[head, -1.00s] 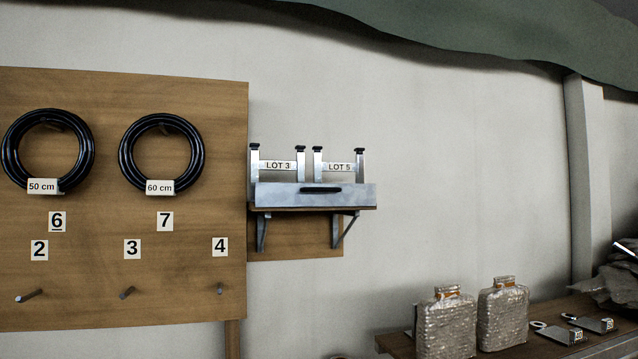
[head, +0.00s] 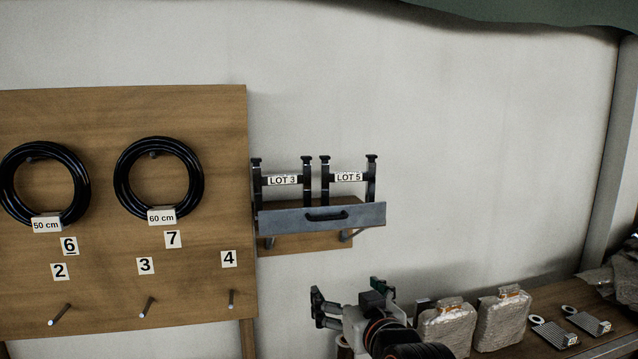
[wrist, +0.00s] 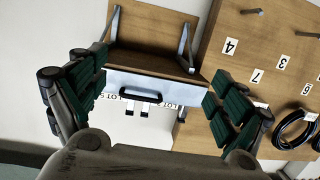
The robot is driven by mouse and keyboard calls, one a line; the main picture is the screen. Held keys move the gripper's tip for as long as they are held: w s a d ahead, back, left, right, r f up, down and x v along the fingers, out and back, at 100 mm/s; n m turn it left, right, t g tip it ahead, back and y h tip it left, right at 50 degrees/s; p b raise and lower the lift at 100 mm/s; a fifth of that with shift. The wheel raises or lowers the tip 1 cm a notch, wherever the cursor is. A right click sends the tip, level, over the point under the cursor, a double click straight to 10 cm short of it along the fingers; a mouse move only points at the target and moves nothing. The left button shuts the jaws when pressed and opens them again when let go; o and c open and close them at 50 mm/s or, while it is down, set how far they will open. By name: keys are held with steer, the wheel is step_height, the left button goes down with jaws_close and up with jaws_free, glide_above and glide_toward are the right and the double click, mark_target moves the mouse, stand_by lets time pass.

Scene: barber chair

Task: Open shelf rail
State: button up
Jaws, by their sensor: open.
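The shelf rail is a grey front panel (head: 285,220) with a black handle (head: 326,214), on the small wall shelf right of the pegboard. It stands upright across the shelf front, below the LOT 3 (head: 282,181) and LOT 5 (head: 349,177) labels. My gripper (head: 346,297) is below the shelf in the head view, open and empty, apart from the rail. In the wrist view, which is upside down, the panel (wrist: 184,91) and handle (wrist: 141,96) show between the two spread green-padded fingers, farther off. I cannot see a latch.
The wooden pegboard (head: 100,300) at left carries two black hose coils and bare pegs. The wall right of the shelf is bare.

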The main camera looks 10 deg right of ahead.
steer(key=t+p, duration=0.2)
steer(key=p, duration=0.3)
glide_toward(330, 218)
steer(key=s, duration=0.3)
steer(key=shift+h, duration=0.3)
steer(key=w+p, duration=0.2)
steer(key=w, duration=1.1)
steer(key=shift+w+a, duration=0.15)
steer(key=shift+w, duration=0.2)
steer(key=c, duration=0.8)
